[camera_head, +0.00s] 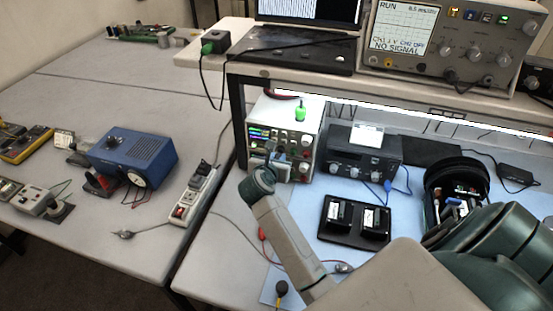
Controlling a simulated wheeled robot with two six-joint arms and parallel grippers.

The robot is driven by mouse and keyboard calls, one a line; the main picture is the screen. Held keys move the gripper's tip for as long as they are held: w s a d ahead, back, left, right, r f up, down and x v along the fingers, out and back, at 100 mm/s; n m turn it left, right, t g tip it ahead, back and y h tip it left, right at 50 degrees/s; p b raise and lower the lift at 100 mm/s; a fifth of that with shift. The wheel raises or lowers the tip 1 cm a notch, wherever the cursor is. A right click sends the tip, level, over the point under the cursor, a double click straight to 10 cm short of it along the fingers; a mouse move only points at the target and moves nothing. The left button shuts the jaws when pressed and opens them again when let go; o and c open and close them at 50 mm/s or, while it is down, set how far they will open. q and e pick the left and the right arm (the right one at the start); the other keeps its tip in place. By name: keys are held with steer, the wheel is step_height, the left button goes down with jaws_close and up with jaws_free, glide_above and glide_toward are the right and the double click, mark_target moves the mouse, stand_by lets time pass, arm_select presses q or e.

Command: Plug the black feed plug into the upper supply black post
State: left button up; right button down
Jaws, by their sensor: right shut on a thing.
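The upper supply (307,152) is a pale box with lit displays and knobs, standing under the shelf at the back of the blue mat. My right gripper (272,150) is directly in front of its face, at the lower left part. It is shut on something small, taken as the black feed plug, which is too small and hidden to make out. The black post is also hidden behind the gripper, so I cannot tell whether plug and post touch. A red plug (262,234) with a red lead lies on the mat's left edge. My left gripper is not in view.
A dark instrument (362,152) with blue leads stands right of the supply. A black tray (354,221) with two blocks and a round black case (455,180) lie further right. A white power strip (194,194) and a blue box (132,157) are on the left table.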

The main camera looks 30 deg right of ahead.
steer(key=shift+w+d, duration=0.45)
steer(key=shift+d, duration=0.1)
steer(key=c, duration=1.2)
jaws_free()
steer(key=shift+w+a, duration=0.1)
steer(key=shift+f, duration=0.1)
